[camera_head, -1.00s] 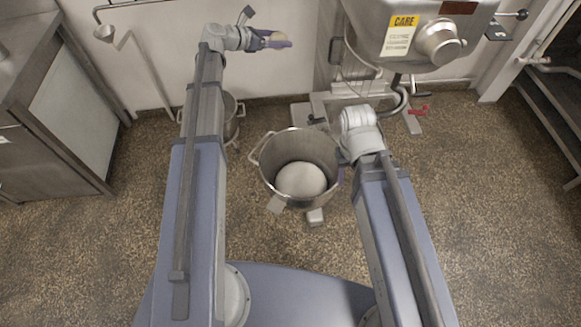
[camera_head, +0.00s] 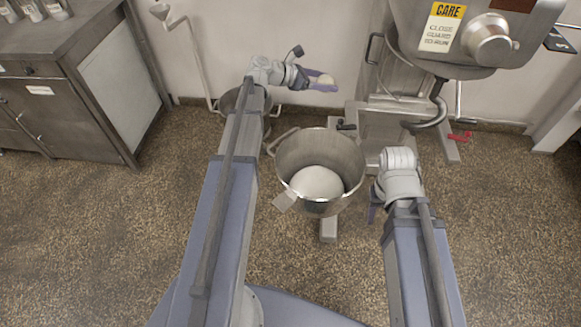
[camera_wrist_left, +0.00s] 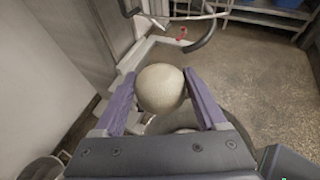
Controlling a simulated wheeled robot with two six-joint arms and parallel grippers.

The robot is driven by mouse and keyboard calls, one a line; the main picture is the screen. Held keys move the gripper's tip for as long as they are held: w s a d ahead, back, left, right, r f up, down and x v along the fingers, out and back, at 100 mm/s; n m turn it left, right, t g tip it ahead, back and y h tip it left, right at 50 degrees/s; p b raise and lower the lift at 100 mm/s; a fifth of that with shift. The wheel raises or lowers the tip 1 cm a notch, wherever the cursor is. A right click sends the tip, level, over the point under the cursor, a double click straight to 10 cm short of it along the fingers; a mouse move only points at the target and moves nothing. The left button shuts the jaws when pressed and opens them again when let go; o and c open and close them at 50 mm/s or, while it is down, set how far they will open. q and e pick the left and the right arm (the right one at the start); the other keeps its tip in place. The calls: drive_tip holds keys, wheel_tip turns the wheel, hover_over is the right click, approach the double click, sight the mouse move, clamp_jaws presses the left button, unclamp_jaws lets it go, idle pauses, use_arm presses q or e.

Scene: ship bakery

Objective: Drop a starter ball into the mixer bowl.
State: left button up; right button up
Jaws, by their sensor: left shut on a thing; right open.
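My left gripper (camera_head: 318,82) is shut on a pale starter ball (camera_head: 325,79), held up behind the mixer bowl and level with its middle in the picture. In the left wrist view the ball (camera_wrist_left: 160,88) sits between the two purple fingers. The steel mixer bowl (camera_head: 290,150) stands in front of the mixer and holds a large pale mass (camera_head: 317,183). In the left wrist view the bowl's rim is partly hidden below the ball. My right gripper (camera_head: 374,205) is open, just right of the bowl and mostly hidden by its wrist.
The mixer (camera_head: 455,45), with a curved hook (camera_head: 430,118) and a red lever (camera_head: 460,137), stands behind and right of the bowl. Another steel pot (camera_head: 232,100) is partly hidden behind my left arm. A cabinet (camera_head: 70,90) stands at the left. Open floor lies at both sides.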

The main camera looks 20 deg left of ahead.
use_arm(q)
drive_tip(key=s+d+f+b, duration=0.1)
drive_tip(key=s+f+b, duration=0.2)
drive_tip(key=f+b, duration=0.4)
drive_tip(key=s+f+m+g+h+b, duration=0.1)
drive_tip(key=s+f+b, duration=0.3)
drive_tip(key=f, duration=0.5)
drive_tip(key=b, duration=0.2)
drive_tip(key=shift+d+m+b, duration=0.3)
drive_tip(key=shift+d+b, duration=0.05)
drive_tip(key=shift+s, duration=0.1)
drive_tip(key=shift+f, duration=0.15)
wheel_tip(320, 180, down, 6)
drive_tip(key=b, duration=0.6)
drive_tip(key=o, duration=1.4)
